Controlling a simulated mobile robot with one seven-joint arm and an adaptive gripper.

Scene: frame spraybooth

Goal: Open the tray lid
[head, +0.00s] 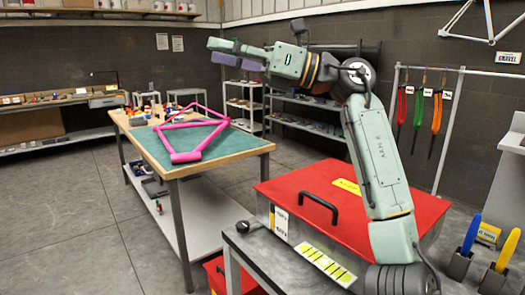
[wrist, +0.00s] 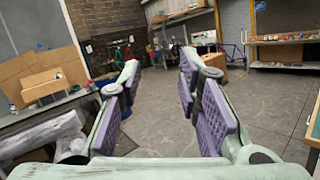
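The tray is a grey metal box (head: 309,239) on a bench at the right in the head view. Its red lid (head: 305,185) lies flat on top and looks shut. A black bar handle (head: 318,207) stands on the lid near its front left edge. My gripper (head: 216,51) is raised high at the upper middle, well above and away from the lid, pointing left. In the wrist view my gripper (wrist: 160,66) is open, with its purple pads wide apart and nothing between them. The tray and lid do not show there. My arm hides part of the lid's right side.
A workbench with a green mat (head: 185,140) and a pink bike frame (head: 190,142) stands left of the tray. Straps (head: 418,108) hang behind on a rack. Open floor lies at the left.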

